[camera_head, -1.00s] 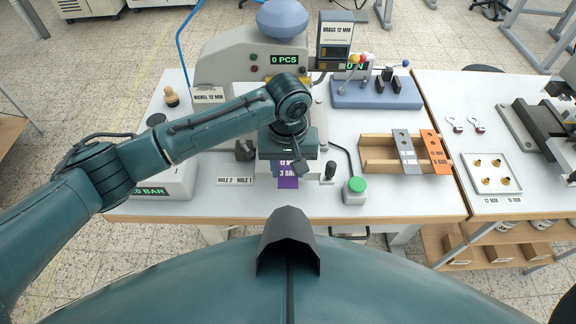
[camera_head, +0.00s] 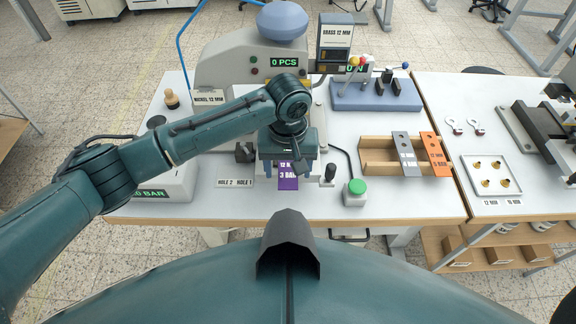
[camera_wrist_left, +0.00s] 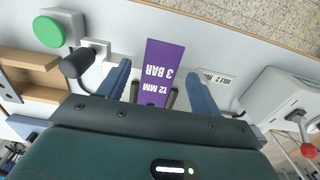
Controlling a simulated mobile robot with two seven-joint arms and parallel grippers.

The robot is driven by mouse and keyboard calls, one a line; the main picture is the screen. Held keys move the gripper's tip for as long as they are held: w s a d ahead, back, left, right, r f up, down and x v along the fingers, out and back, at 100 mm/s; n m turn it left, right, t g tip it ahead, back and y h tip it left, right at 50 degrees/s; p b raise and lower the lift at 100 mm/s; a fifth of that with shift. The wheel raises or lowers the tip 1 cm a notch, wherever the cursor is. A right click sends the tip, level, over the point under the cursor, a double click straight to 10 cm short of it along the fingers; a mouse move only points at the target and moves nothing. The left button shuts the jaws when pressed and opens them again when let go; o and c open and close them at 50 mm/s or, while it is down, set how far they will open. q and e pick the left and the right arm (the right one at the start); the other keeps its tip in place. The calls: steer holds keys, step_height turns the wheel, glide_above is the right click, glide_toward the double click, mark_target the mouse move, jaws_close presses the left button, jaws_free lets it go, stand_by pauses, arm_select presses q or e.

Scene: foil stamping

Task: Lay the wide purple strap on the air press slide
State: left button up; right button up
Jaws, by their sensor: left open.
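The wide purple strap (camera_head: 287,177) lies at the front of the press, below my left gripper, with its printed end showing toward the table's front edge. In the left wrist view the strap (camera_wrist_left: 162,72) reads 12 MM, 3 BAR and sits between the two spread fingers. My left gripper (camera_wrist_left: 160,88) is open, with a gap on each side of the strap. Its wrist hides the strap's far end and most of the slide in the head view. The air press (camera_head: 250,62) stands behind with a 0 PCS display. My right gripper is not in view.
A green button box (camera_head: 355,191) and a small black knob (camera_head: 330,173) stand right of the strap. A wooden rack (camera_head: 376,158) holds a grey and an orange strap. A pressure box (camera_head: 165,185) stands at left.

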arm_select(q)
step_height(320, 180, up, 13)
steer(key=shift+b, duration=0.45)
stand_by(0.3)
steer(key=s+a+f+m+t+h, duration=0.1)
steer(key=s+f+m+h, duration=0.1)
steer(key=s+f+h, duration=0.55)
steer(key=s+a+f+t+y, duration=0.1)
steer(key=s+a+f+y, duration=0.15)
steer(key=s+a, duration=0.35)
steer(key=s+a+f+t+y, duration=0.1)
steer(key=s+a+f+y, duration=0.2)
steer(key=a, duration=0.4)
steer(key=s+a+f+t+y, duration=0.1)
steer(key=s+a+f+y, duration=0.1)
steer(key=s+a+f, duration=0.4)
steer(key=w+d+f+t+h, duration=0.2)
steer(key=w+d+f+t, duration=0.2)
steer(key=w+f+t, duration=0.2)
step_height(320, 180, down, 2)
steer(key=shift+w+d+m+h, duration=0.2)
steer(key=shift+d+m+h, duration=0.05)
steer(key=shift+m+h, duration=0.15)
